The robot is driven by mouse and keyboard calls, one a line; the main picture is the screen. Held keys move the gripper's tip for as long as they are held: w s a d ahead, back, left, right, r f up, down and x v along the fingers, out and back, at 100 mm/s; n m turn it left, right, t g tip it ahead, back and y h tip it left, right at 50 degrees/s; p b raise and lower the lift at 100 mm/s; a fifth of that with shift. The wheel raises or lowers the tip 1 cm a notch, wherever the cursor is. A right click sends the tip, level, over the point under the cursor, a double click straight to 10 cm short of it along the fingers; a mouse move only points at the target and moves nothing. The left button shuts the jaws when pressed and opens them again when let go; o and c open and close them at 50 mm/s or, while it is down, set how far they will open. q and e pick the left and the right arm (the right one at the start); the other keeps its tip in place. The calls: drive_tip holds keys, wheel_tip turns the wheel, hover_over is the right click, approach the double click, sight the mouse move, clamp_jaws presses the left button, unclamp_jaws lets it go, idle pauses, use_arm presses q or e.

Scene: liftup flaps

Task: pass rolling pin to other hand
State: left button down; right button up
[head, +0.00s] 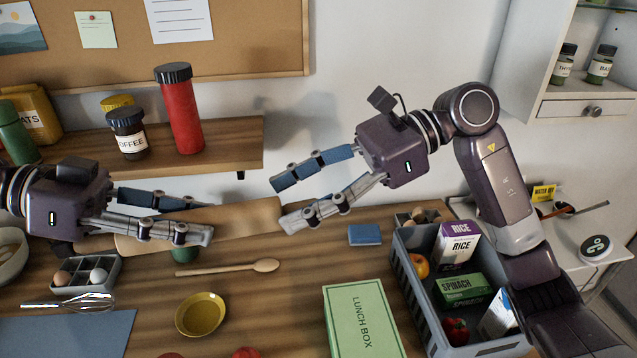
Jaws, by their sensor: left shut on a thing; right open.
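The rolling pin (245,216) shows as a long, pale wooden piece held roughly level above the table, sloping slightly up to the right. My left gripper (208,220) is shut on it, with one finger in front and the other partly behind it. My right gripper (282,204) is open and points left, with its fingertips at the pin's right end. One fingertip is above that end and the other lies in front of it. I cannot tell whether they touch it. The pin's middle is partly hidden by my left finger.
Below are a wooden spoon (228,267), a yellow bowl (201,313), a whisk (68,302), an egg tray (88,275) and a green lunch box (361,318). A grey crate (408,285) of groceries stands right. A shelf (236,146) with jars is behind.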

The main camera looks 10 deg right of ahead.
sight(244, 221)
drive_tip(key=x, duration=0.8)
drive_tip(key=c, duration=1.5)
use_arm(q)
drive_tip(key=c, duration=1.3)
unclamp_jaws()
use_arm(e)
clamp_jaws()
use_arm(q)
drive_tip(key=shift+o, duration=0.2)
drive_tip(key=shift+a, duration=0.1)
